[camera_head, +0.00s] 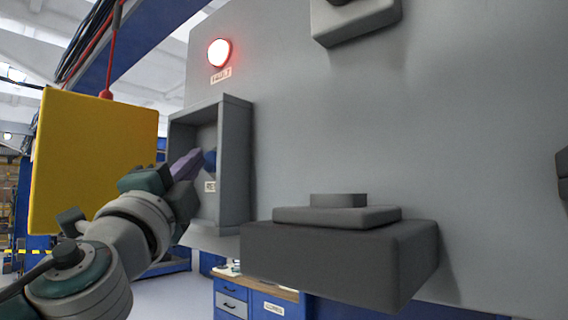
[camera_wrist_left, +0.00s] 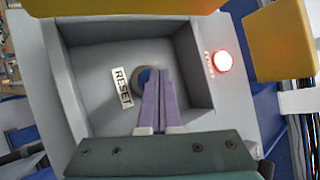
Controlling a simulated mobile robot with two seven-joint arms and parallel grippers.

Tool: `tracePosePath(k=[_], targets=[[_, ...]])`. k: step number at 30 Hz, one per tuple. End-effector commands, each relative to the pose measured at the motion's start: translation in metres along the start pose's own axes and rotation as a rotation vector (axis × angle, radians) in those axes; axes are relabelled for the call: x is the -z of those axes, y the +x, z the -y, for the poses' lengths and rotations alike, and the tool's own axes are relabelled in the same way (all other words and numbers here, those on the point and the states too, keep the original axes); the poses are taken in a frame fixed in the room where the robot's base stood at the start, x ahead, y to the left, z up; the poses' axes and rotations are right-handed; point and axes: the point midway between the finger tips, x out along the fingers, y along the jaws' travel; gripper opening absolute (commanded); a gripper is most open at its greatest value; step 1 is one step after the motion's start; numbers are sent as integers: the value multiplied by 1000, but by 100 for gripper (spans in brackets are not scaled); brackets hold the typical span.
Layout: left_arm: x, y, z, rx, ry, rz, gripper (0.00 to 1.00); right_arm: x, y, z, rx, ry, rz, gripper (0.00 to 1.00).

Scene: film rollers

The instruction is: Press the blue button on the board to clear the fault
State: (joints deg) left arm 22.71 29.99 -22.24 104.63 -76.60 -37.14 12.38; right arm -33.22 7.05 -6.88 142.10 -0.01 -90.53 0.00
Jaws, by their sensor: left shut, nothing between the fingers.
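The blue button (camera_head: 210,160) sits inside a grey recessed box (camera_head: 237,150) on the grey board (camera_head: 290,110), above a small RESET label (camera_head: 210,187). In the left wrist view the button (camera_wrist_left: 145,76) is partly hidden behind my left fingertips. My left gripper (camera_head: 190,163) is shut and empty, with its purple fingers inside the box, pointing at the button. I cannot tell whether the tips touch it. The red FAULT lamp (camera_head: 219,53) above the box glows, and it also glows in the left wrist view (camera_wrist_left: 222,61). My right gripper is not in view.
A yellow panel (camera_head: 90,155) hangs left of the box, close to my left arm. A dark grey block (camera_head: 340,260) juts from the board at lower right. The box walls surround my fingers closely. A blue workbench (camera_head: 250,298) stands below.

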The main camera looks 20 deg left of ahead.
Motion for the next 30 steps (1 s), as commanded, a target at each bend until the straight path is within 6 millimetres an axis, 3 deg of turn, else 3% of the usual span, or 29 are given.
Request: tracePosePath(k=[30], targets=[[5,6,-5,0,0,0,0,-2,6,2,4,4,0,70]])
